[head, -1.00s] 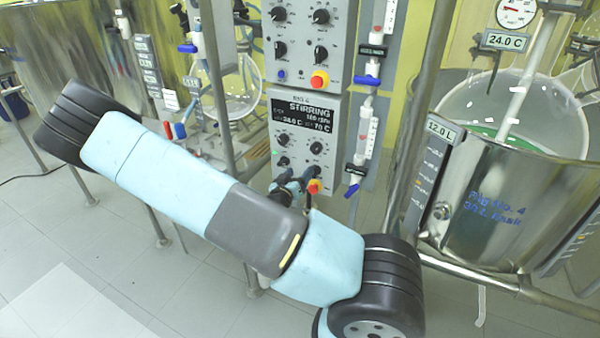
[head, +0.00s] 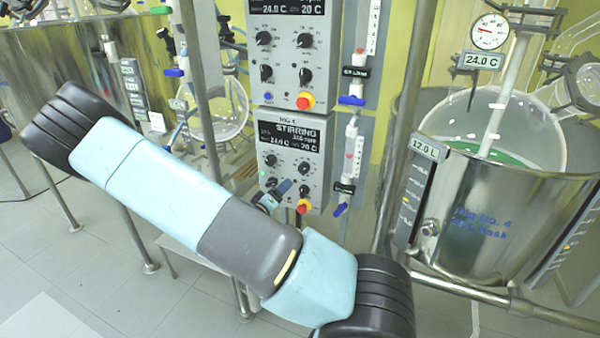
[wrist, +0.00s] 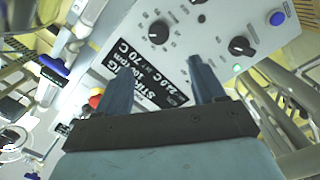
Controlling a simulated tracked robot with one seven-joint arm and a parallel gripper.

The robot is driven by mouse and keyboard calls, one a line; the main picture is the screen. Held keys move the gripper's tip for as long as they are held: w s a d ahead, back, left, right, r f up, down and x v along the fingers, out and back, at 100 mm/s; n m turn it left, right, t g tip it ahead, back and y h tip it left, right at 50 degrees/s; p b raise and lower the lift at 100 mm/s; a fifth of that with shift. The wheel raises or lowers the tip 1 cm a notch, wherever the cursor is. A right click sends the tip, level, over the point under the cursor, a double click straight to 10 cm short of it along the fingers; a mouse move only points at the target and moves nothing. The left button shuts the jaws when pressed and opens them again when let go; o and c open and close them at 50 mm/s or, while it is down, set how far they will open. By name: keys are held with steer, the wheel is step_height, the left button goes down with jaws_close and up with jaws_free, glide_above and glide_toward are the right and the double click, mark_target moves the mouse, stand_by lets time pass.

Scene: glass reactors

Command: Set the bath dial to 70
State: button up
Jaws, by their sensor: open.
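The lower grey control box (head: 290,160) has a dark display (head: 290,142) headed STIRRING, with 24.0 C and a setpoint that looks like 70 C. The display also shows tilted in the wrist view (wrist: 150,82), where 70 C is readable. Dials sit below it; two show in the wrist view, one dial (wrist: 159,32) and another (wrist: 240,46). I cannot tell by label which is the bath dial. My gripper (wrist: 158,64) is open and empty, its blue fingers apart in front of the box. In the head view my gripper (head: 274,196) is near the box's lower left, partly hidden by my arm.
An upper control box (head: 290,50) shows 24.0 C and 20 C. A red button (head: 303,206) is close to my gripper. A metal post (head: 400,120) and steel bath (head: 500,215) stand to the right. Glassware with blue valves flanks the boxes. Floor is clear at lower left.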

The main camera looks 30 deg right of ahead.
mark_target(301, 170)
steer(key=x, duration=1.3)
steer(key=shift+w+d, duration=0.3)
steer(key=shift+c, duration=0.5)
steer(key=c, duration=1)
steer(key=shift+o, duration=0.2)
steer(key=shift+m, duration=1.1)
steer(key=o, duration=1.1)
steer(key=shift+c, duration=0.2)
steer(key=v, duration=1.3)
steer(key=shift+s+a, duration=0.25)
steer(key=shift+a, duration=0.05)
